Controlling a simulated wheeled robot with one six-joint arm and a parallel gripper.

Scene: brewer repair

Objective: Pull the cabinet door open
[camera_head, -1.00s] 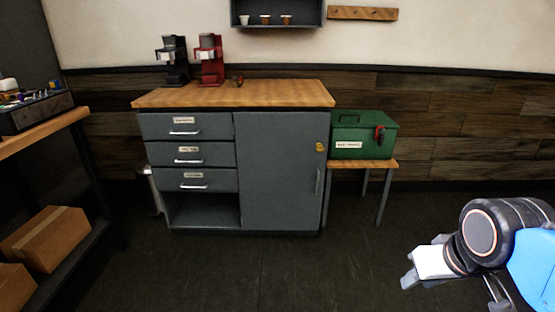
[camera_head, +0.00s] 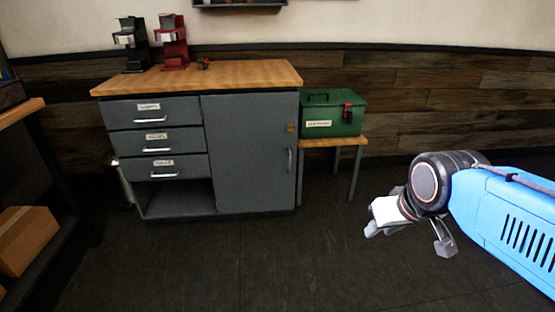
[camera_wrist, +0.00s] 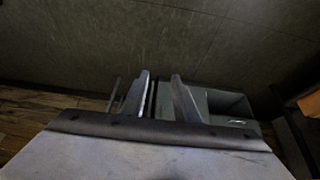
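The grey cabinet (camera_head: 175,212) stands against the back wall under a wooden top. Its door (camera_head: 243,165) is on the right side and looks shut. The upright silver door handle (camera_head: 290,160) is near the door's right edge, below a small yellow plate (camera_head: 291,127). My gripper (camera_head: 408,238) is to the right of the cabinet in the picture, well apart from the handle, above the floor. In the wrist view my gripper (camera_wrist: 160,97) shows two fingers spread apart with nothing held. Part of the cabinet (camera_wrist: 230,103) shows behind them; the door handle is not clear there.
A green toolbox (camera_head: 335,115) sits on a small wooden table (camera_head: 345,141) right of the cabinet. Two coffee machines, black (camera_head: 131,45) and red (camera_head: 172,45), stand on top. A shelf with a cardboard box (camera_head: 25,240) is at left. The floor before the cabinet is clear.

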